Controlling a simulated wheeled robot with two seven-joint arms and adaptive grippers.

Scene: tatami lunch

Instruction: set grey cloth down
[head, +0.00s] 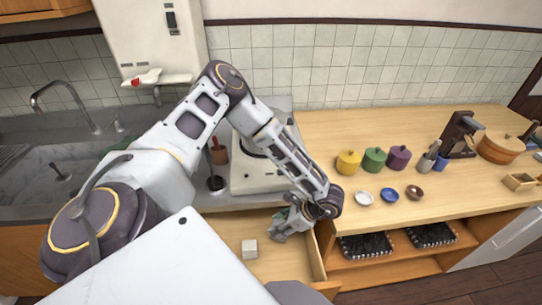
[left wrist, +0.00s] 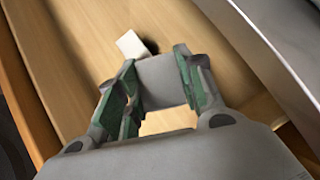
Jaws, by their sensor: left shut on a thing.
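My left gripper (head: 281,228) reaches down over the open wooden drawer (head: 285,268) below the counter. In the left wrist view its green-padded fingers (left wrist: 157,66) are shut on a folded grey cloth (left wrist: 164,84). The cloth lies between the two fingers, above the drawer floor; whether it touches the floor I cannot tell. My right gripper is not in view.
A small white block (head: 249,248) lies in the drawer, left of the gripper, and also shows in the left wrist view (left wrist: 132,45). Yellow (head: 347,162), green (head: 374,160) and purple pots (head: 398,158) stand on the counter. An open shelf holds dark trays (head: 366,246).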

